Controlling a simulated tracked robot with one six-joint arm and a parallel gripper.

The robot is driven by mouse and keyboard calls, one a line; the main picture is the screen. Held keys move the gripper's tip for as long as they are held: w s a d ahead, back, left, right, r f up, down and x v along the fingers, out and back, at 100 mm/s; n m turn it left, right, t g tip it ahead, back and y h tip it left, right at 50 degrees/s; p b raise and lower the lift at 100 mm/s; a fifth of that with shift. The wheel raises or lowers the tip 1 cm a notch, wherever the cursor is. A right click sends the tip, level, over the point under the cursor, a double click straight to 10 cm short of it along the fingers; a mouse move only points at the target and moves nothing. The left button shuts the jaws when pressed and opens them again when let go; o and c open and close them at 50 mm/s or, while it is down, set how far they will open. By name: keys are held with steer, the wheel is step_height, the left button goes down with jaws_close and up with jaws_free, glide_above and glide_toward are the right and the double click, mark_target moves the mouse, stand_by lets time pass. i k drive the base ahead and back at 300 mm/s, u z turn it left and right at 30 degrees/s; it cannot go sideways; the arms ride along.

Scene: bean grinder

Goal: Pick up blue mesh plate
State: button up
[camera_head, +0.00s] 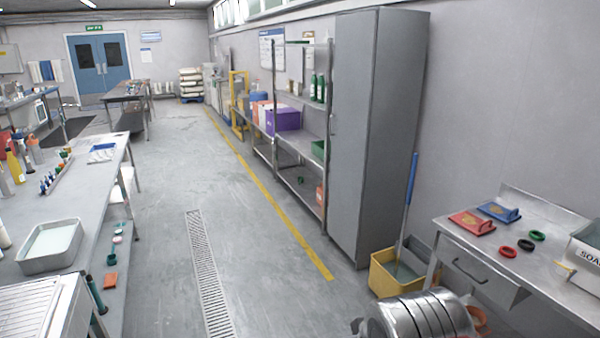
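A blue plate (497,211) with a raised handle lies flat on the metal worktable (535,265) at the right, near its back edge by the wall. It looks like the blue mesh plate, but its mesh is too small to make out. A similar red plate (471,222) lies just left of it and nearer to me, close beside it. My gripper does not show in this view.
Red and green rings (538,236) and a soap container (586,248) are on the same table. A shiny ribbed metal body (420,316) fills the bottom foreground. The central floor is clear.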

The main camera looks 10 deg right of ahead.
mark_target(505, 215)
steer(key=u, duration=0.05)
steer(key=i, duration=1.5)
steer(key=z, duration=0.35)
steer(key=i, duration=0.75)
steer(key=z, duration=0.8)
steer(key=i, duration=1.1)
steer(key=z, duration=0.45)
